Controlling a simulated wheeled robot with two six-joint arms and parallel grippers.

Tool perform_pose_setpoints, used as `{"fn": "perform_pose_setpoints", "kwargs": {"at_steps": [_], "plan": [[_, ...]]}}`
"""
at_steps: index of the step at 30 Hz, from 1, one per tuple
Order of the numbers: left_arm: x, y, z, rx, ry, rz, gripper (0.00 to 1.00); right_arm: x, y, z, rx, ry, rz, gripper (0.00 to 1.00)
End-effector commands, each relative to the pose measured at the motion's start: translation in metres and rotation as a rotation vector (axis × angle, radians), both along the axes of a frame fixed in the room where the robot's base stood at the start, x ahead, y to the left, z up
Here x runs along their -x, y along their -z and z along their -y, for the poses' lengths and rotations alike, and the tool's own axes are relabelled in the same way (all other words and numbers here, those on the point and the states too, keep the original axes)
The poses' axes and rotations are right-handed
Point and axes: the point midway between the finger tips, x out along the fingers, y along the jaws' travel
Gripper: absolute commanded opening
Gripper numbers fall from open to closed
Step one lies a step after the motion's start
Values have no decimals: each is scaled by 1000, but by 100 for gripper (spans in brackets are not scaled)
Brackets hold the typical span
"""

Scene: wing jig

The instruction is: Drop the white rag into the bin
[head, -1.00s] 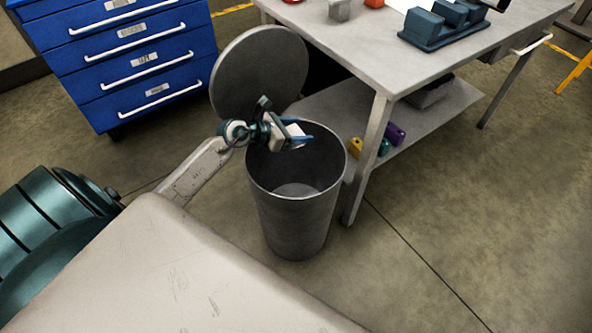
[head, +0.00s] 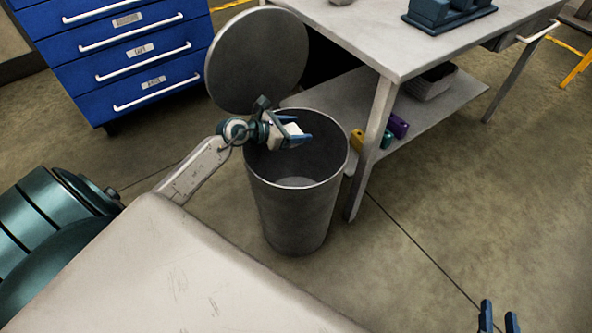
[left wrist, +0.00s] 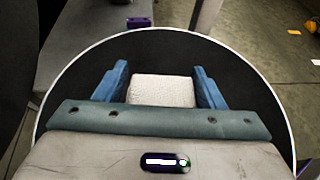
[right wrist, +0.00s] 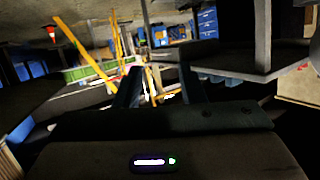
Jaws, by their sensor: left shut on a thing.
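The white rag (head: 291,129) is a small pale block between the fingers of my left gripper (head: 299,133). My left gripper is shut on it, over the mouth of the grey metal bin (head: 292,222). In the left wrist view the rag (left wrist: 162,90) sits between the two blue fingers, with the dark inside of the bin and its pale rim (left wrist: 165,29) around them. The bin's round lid (head: 257,60) stands open at the back. My right gripper (head: 499,318) is at the bottom right of the head view, fingers apart and empty, far from the bin.
A grey workbench (head: 400,40) stands right of the bin, its leg (head: 372,160) close to the rim. Its lower shelf (head: 425,125) holds small coloured items and a grey container (head: 430,84). A blue drawer cabinet (head: 130,60) is at the back left. The floor on the right is clear.

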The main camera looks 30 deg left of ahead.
Motion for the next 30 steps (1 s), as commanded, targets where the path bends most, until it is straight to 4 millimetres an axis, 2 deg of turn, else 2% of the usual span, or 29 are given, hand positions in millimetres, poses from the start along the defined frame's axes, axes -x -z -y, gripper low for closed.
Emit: {"fn": "perform_pose_setpoints", "kwargs": {"at_steps": [6,15,21,29,30], "plan": [[0,7,0,0,0,0,41,-16,-28,3,11,12,163,36],[0,13,0,0,0,0,41,-27,-61,6,22,23,340,36],[0,14,0,0,0,0,41,-29,-70,7,25,25,384,36],[0,14,0,0,0,0,41,-29,-71,7,25,25,388,36],[0,14,0,0,0,0,69,-29,-71,7,25,25,388,36]]}}
